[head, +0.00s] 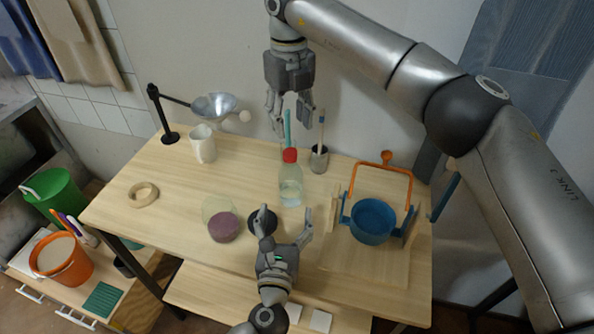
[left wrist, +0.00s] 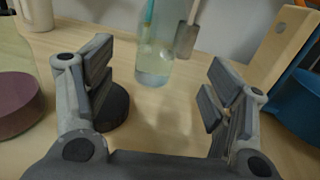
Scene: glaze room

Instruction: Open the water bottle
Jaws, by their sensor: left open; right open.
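The water bottle (head: 291,184) is clear with a red cap (head: 290,155) and stands upright on the wooden table, part filled with water. Its lower part also shows in the left wrist view (left wrist: 154,62), ahead of and between the fingers; its cap is out of that view. My left gripper (head: 286,222) is open and empty, low over the table on the near side of the bottle, apart from it. My right gripper (head: 291,112) is open, pointing down above and behind the cap, apart from it.
A dark round object (head: 262,220) sits by my left finger, beside a purple disc (head: 223,228). A blue pot (head: 372,221) in a wooden stand is at right. A brush holder (head: 319,159) stands behind the bottle, a white mug (head: 202,144) at back left. The table's left part is mostly clear.

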